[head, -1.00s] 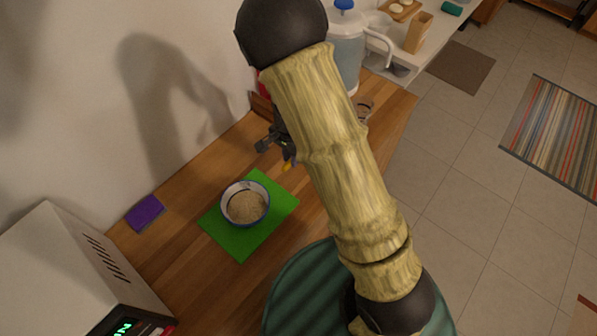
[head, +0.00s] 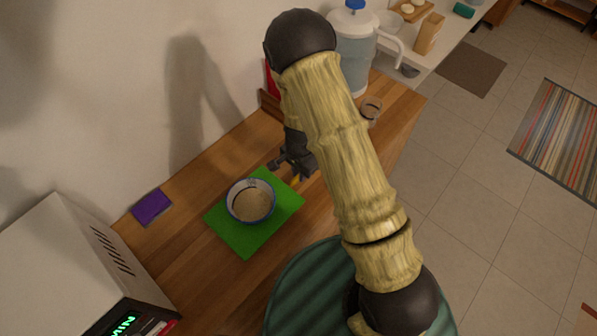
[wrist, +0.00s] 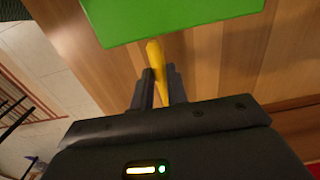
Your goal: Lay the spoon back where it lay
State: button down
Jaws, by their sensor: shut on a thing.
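My gripper (head: 281,163) is shut and low over the counter, at the far right edge of the green mat (head: 246,242). In the wrist view its fingers (wrist: 159,78) are closed on the yellow spoon (wrist: 155,54), of which a yellow strip shows between and beyond them, reaching toward the edge of the mat (wrist: 170,18). The rest of the spoon is hidden, and I cannot tell whether it touches the counter. In the head view the arm hides most of it. A white bowl with a blue rim (head: 250,203), holding tan powder, stands on the mat.
A purple sponge-like block (head: 152,206) lies by the wall, left of the mat. A white appliance (head: 70,265) stands at the lower left. A water jug (head: 353,50) and a small glass (head: 371,108) are at the far end. Bare wooden counter lies around the mat.

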jog(key=shift+s+a+f, duration=0.1)
jog(key=shift+a, duration=0.05)
jog(key=shift+f, duration=0.25)
jog(key=c, duration=1.4)
grip_release()
jog(key=shift+s+r, duration=0.1)
notch_tip(320, 180, up, 12)
jog(key=shift+r, duration=0.15)
